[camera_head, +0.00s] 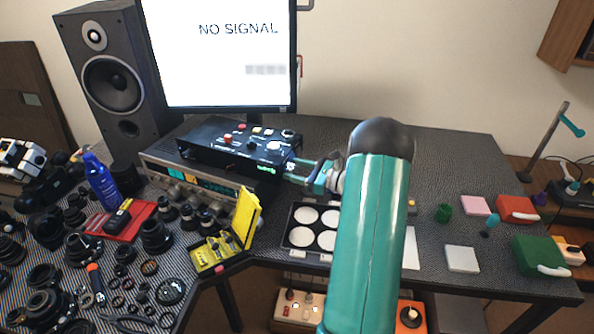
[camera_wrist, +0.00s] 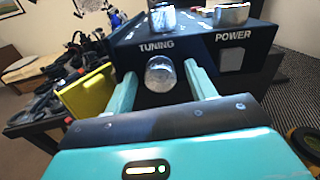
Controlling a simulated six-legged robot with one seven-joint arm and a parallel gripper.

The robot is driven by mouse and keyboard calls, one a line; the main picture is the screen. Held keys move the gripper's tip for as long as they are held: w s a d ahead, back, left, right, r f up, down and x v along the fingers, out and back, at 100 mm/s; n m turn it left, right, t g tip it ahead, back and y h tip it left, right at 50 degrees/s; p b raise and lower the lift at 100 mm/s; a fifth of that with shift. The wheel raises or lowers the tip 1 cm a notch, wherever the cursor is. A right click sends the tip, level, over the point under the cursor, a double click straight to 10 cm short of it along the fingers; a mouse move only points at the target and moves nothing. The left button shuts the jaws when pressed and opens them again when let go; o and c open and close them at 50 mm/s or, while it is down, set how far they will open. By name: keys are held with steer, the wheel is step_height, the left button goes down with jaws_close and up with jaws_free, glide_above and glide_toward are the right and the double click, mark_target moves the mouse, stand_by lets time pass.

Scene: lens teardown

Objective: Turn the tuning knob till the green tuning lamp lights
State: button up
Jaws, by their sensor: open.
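The black control box (camera_head: 215,146) sits on top of a silver receiver, with small knobs and buttons on its top. In the wrist view its front face (camera_wrist: 205,45) is labelled TUNING and POWER. The round, silvery tuning knob (camera_wrist: 159,75) is under the TUNING label. My gripper (camera_head: 291,170) is at the right end of the box. In the wrist view its open fingers (camera_wrist: 160,80) stand on either side of the knob, with gaps visible. A small green patch (camera_head: 263,168) shows on the box near my gripper; I cannot tell whether it is the tuning lamp.
A monitor (camera_head: 220,55) behind reads NO SIGNAL. A speaker (camera_head: 112,80) stands at the back left. A yellow case (camera_head: 245,218), a tray with white discs (camera_head: 300,227) and many lens parts lie in front and left. The desk's back right (camera_head: 455,160) is clear.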

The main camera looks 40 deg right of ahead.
steer(key=c, duration=1)
steer(key=shift+n, duration=2.9)
steer(key=o, duration=1)
steer(key=shift+s, duration=0.1)
